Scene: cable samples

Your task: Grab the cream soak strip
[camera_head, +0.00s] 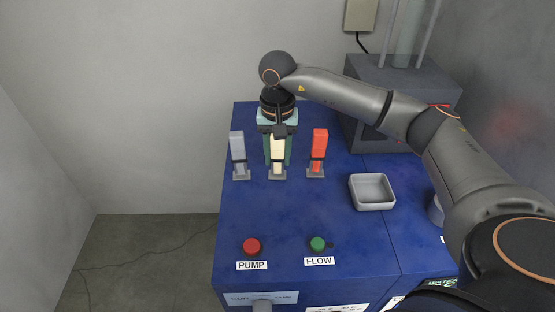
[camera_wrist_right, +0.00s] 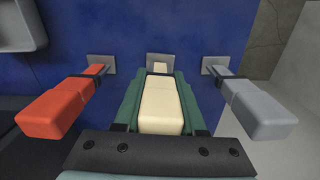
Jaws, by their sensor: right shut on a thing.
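The cream soak strip (camera_head: 277,148) stands upright in its small grey holder, the middle one of three on the blue bench. My right gripper (camera_head: 277,155) comes down from above and behind it. Its green fingers are shut on the strip, one on each side. In the right wrist view the cream strip (camera_wrist_right: 160,105) lies between the two fingers of the gripper (camera_wrist_right: 158,100), and its far end points at the grey holder plate (camera_wrist_right: 163,60). Whether its foot is still seated in the holder is hard to tell. My left gripper is not in view.
A grey strip (camera_head: 237,147) stands left of the cream one and a red strip (camera_head: 319,145) stands right, both close to the fingers. A grey tray (camera_head: 372,192) sits to the right. Red PUMP (camera_head: 252,246) and green FLOW (camera_head: 318,243) buttons are near the front edge.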

